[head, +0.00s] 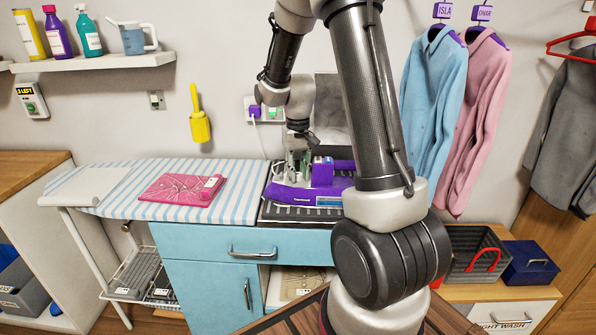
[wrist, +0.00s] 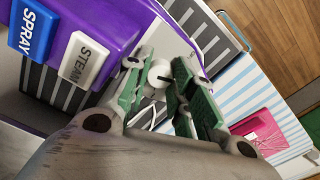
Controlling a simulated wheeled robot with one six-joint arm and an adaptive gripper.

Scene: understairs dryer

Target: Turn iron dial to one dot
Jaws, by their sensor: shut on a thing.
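The purple iron (head: 318,176) sits on the dark ribbed rest (head: 285,214) at the right end of the ironing board. In the wrist view its purple body (wrist: 125,22) carries a blue SPRAY button (wrist: 33,30) and a white STEAM button (wrist: 84,60). A white round dial (wrist: 160,73) with a dark mark shows between the fingertips of my gripper (wrist: 158,82), and the green-padded fingers are closed on it. In the head view my gripper (head: 297,168) points down at the left part of the iron. The dial's dots cannot be made out.
A white cord runs from the purple plug (head: 254,112) in the wall socket. Shirts hang at right; a shelf (head: 100,62) with bottles is at upper left.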

